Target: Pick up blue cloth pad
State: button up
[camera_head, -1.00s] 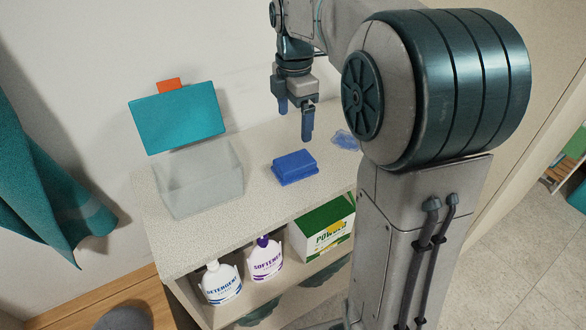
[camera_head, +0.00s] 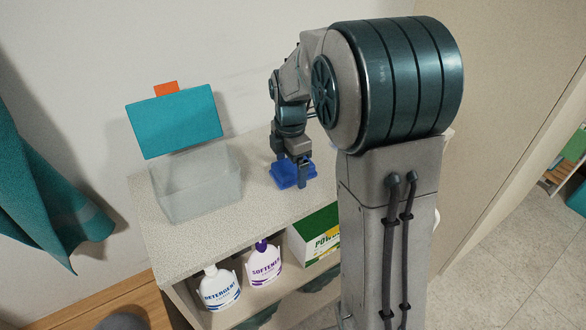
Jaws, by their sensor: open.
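The blue cloth pad (camera_head: 286,178) lies on the speckled top of a low shelf unit. It is a thick blue block, partly hidden behind my fingers. My gripper (camera_head: 291,171) points down right at the pad, its fingers spread and overlapping it in the picture. I cannot tell whether the fingers touch the pad or only hang in front of it.
A clear bin (camera_head: 197,183) with a raised teal lid (camera_head: 175,121) stands left on the shelf top (camera_head: 240,210). A detergent bottle (camera_head: 219,287), a softener bottle (camera_head: 264,265) and a powder box (camera_head: 316,238) stand on the shelf below. A teal towel (camera_head: 45,190) hangs far left.

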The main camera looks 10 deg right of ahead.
jog(key=shift+f, duration=0.25)
jog(key=c, duration=1.1)
jog(key=shift+r, duration=0.5)
jog(key=r, duration=0.3)
jog(key=shift+d+r, duration=0.35)
jog(key=shift+d, duration=0.05)
jog(key=d+r, duration=0.2)
jog(key=d, duration=0.1)
jog(key=w+d+r, duration=0.1)
jog(key=d+r, duration=0.1)
jog(key=d, duration=0.2)
jog(key=d+r, duration=0.2)
jog(key=d, duration=0.1)
jog(key=shift+w+d+r, duration=0.15)
jog(key=shift+d+r, duration=0.05)
jog(key=shift+d, duration=0.2)
